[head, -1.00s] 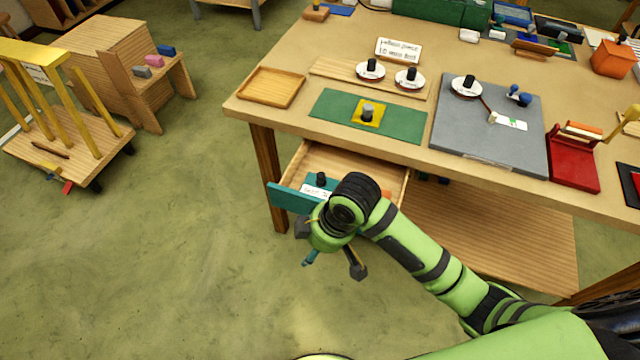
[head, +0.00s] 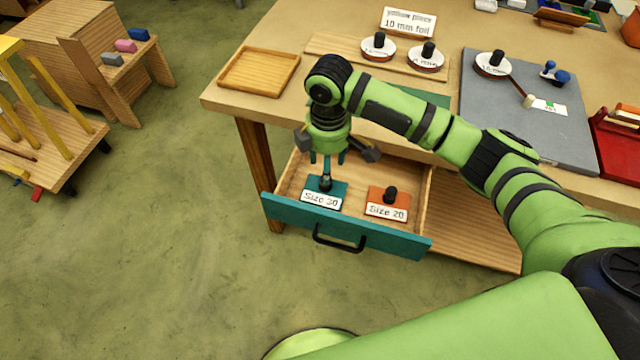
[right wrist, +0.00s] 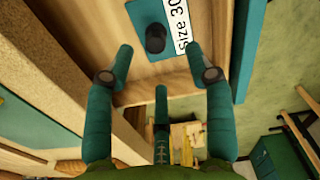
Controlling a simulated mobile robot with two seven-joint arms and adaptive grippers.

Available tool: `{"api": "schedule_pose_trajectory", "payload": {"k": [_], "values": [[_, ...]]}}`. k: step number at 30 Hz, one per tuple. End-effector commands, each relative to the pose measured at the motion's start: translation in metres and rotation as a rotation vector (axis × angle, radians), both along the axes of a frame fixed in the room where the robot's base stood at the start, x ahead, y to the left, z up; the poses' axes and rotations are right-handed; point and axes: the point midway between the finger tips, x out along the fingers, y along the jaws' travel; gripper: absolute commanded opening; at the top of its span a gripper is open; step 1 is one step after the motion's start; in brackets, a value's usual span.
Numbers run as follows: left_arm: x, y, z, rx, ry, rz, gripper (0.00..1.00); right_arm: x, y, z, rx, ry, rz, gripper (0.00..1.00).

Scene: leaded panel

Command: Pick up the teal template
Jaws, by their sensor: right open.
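The teal template (head: 333,187), with a black knob and a white "Size 30" label, lies in the left part of the open drawer. My right gripper (head: 327,160) is open and empty, pointing down just above and behind the template's knob. In the right wrist view the teal template (right wrist: 146,14) shows at the top, its knob beyond the spread fingers of my right gripper (right wrist: 166,72). The fingers appear apart from the knob. My left gripper is not in view.
An orange "Size 20" template (head: 388,196) lies to the right in the same drawer (head: 425,200). The drawer's teal front (head: 390,241) has a black handle. The table edge (head: 235,108) overhangs the drawer's back. A wooden tray (head: 258,50) and knobbed discs (head: 426,62) stand on the tabletop.

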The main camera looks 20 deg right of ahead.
Motion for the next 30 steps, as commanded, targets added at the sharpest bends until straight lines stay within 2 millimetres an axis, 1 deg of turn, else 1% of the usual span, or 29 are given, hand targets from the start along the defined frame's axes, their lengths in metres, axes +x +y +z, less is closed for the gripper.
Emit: {"api": "schedule_pose_trajectory", "payload": {"k": [1, 3, 6, 8, 13, 15, 18, 21, 26, 27, 29, 30], "values": [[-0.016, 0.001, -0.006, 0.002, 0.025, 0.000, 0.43, 0.000, 0.000, -0.007, 0.000, 0.000, -0.001, 0.54], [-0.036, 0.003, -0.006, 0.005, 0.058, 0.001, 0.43, 0.001, 0.000, -0.012, 0.000, 0.001, -0.002, 0.54], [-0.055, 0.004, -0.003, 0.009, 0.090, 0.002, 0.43, 0.001, 0.000, -0.021, -0.001, 0.001, -0.001, 0.54], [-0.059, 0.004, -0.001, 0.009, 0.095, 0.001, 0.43, 0.001, 0.000, -0.027, -0.001, 0.003, -0.002, 0.54], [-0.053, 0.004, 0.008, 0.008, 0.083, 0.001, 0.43, 0.005, -0.001, -0.052, -0.001, 0.003, -0.002, 0.54], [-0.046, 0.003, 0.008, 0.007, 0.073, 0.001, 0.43, 0.005, -0.001, -0.063, -0.001, 0.001, -0.002, 0.54], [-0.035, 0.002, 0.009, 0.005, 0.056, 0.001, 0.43, 0.005, -0.001, -0.071, -0.002, -0.002, 0.000, 0.54], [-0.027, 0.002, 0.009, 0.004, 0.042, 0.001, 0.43, 0.006, -0.001, -0.074, -0.001, -0.003, 0.000, 0.54], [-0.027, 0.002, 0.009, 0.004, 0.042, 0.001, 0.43, 0.006, -0.001, -0.074, -0.001, -0.003, 0.000, 0.54], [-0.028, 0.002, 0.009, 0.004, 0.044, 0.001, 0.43, 0.006, -0.001, -0.074, -0.001, -0.003, 0.000, 0.38], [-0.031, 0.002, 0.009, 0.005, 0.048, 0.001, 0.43, 0.006, -0.001, -0.074, -0.001, -0.003, 0.000, 0.14], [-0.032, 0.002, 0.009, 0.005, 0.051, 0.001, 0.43, 0.006, -0.001, -0.074, -0.001, -0.003, 0.000, 0.00]]}}
